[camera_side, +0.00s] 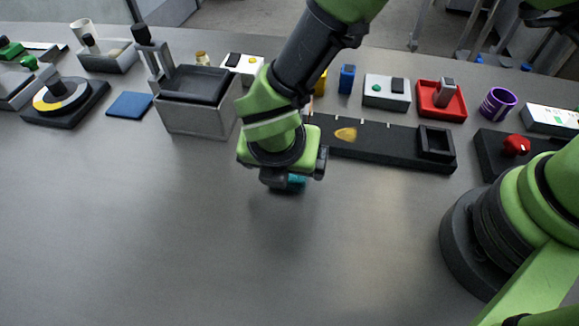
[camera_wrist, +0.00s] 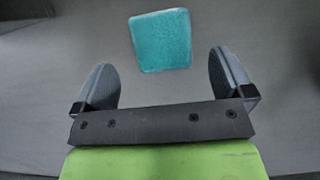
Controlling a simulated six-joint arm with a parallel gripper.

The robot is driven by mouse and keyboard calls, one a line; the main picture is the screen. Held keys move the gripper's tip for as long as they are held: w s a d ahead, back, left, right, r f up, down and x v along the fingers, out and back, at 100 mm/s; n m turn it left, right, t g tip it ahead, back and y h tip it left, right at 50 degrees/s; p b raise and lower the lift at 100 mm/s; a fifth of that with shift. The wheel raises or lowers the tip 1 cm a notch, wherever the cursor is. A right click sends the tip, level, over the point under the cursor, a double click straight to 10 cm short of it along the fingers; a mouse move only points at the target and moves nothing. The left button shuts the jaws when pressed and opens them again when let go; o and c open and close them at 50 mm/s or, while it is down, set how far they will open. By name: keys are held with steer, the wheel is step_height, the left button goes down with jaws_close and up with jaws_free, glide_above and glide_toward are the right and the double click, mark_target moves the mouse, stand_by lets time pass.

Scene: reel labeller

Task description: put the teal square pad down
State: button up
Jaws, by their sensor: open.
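The teal square pad (camera_wrist: 161,41) lies flat on the grey table in the wrist view, ahead of my gripper (camera_wrist: 160,75) and between the lines of its two fingers. The fingers are spread wide and neither touches the pad in that view. In the side view, my gripper (camera_side: 291,184) is low over the middle of the table, and a bit of the teal pad (camera_side: 297,182) shows at it. The rest of the pad is hidden behind the gripper there.
Behind my gripper stand a grey box (camera_side: 196,116) and a long black fixture (camera_side: 385,145). A blue square (camera_side: 130,105) and a disc on a black base (camera_side: 63,99) lie at left. A red tray (camera_side: 441,101) and purple cup (camera_side: 497,103) stand at right. The front table is clear.

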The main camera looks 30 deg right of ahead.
steer(key=x, duration=0.4)
steer(key=shift+d+f, duration=0.2)
steer(key=c, duration=1.1)
steer(key=shift+r, duration=0.1)
